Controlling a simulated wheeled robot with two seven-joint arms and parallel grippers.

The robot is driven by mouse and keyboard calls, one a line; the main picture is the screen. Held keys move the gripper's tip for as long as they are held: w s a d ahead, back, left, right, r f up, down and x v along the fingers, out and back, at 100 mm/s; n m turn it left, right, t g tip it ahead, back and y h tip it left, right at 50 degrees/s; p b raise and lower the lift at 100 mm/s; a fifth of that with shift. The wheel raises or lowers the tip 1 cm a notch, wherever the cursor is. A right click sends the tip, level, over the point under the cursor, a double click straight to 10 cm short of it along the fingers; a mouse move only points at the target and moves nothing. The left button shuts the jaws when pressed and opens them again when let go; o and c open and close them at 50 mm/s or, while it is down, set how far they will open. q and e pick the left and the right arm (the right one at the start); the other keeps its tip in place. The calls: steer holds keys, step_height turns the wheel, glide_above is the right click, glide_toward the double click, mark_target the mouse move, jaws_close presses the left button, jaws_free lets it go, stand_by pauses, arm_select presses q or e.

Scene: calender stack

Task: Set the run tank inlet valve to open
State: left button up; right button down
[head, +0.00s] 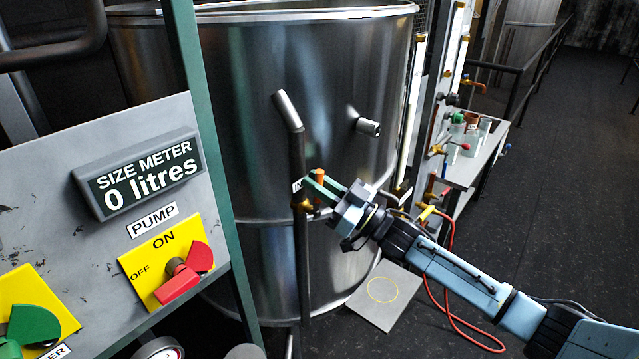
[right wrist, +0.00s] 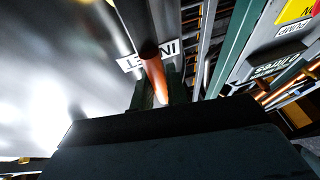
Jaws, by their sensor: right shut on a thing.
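The run tank (head: 260,130) is a large shiny steel vessel in the middle of the head view. A dark vertical inlet pipe (head: 302,250) stands in front of it, with a brass valve body (head: 302,204) and an orange lever handle (head: 319,175). My right gripper (head: 316,190) reaches in from the right and is shut on the orange handle. In the right wrist view the orange handle (right wrist: 153,72) lies between the two dark fingers, in front of a white INLET label (right wrist: 130,62). The fingers hide part of the valve. My left gripper is not in view.
A grey control panel (head: 60,150) with a size meter (head: 140,175) reading 0 litres and a red pump switch (head: 180,285) stands at the left. A green post (head: 205,150) edges it. A side table (head: 465,170) with jars stands at the right. Red hose lies on the floor.

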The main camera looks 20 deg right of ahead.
steer(key=c, duration=1.4)
jaws_free()
steer(key=b+v, duration=0.2)
steer(key=v, duration=1.1)
steer(key=shift+s+f+b, duration=0.1)
steer(key=shift+s+b, duration=0.05)
steer(key=shift+b, duration=0.15)
